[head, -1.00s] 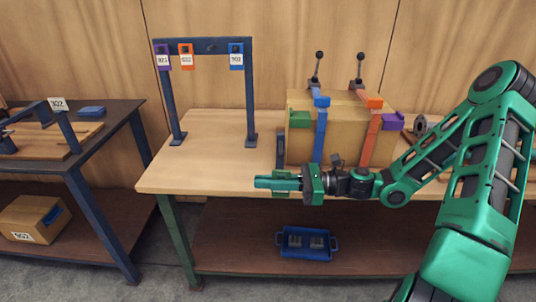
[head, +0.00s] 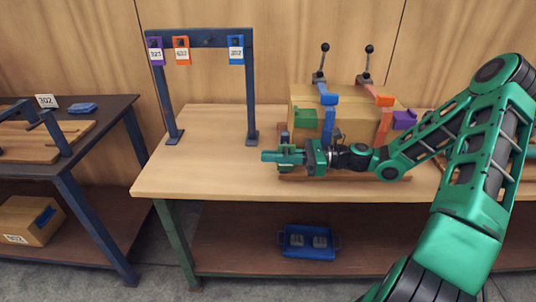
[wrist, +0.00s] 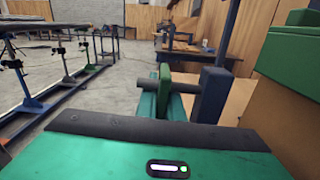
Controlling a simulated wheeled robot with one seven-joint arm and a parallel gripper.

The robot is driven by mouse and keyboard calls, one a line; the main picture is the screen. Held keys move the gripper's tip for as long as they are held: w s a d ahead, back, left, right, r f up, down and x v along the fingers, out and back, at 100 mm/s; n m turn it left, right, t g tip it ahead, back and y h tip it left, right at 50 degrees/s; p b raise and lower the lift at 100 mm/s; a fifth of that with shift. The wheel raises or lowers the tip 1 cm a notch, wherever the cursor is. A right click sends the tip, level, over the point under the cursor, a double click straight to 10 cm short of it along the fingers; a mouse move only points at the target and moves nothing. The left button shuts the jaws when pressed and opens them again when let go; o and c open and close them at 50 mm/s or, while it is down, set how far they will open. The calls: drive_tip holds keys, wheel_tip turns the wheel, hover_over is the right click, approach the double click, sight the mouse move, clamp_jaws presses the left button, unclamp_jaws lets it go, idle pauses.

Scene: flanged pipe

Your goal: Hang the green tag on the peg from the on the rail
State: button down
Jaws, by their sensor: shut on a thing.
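My gripper (head: 268,156) is at the left end of the cardboard box, above the table. In the wrist view my gripper (wrist: 163,103) is shut on a thin green piece, which looks like the green tag (wrist: 165,76). A dark horizontal rod (wrist: 213,82) lies level with the tag beside a dark blue post (wrist: 214,97); I cannot tell whether the rod passes through the tag. The tag is not clear in the head view. The blue rail frame (head: 251,100) stands at the left back, with a bare dark peg (head: 209,42) between its orange and blue tags.
Purple (head: 155,49), orange (head: 182,50) and blue (head: 236,49) tags hang on the rail. The cardboard box (head: 356,127) carries coloured clamps and a green block (head: 305,118). The table (head: 210,178) is clear below the rail. A blue tray (head: 308,254) sits on the lower shelf.

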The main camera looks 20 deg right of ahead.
drive_tip(key=shift+a, duration=0.15)
drive_tip(key=shift+f, duration=0.2)
drive_tip(key=c, duration=1.9)
unclamp_jaws()
drive_tip(key=v, duration=1.1)
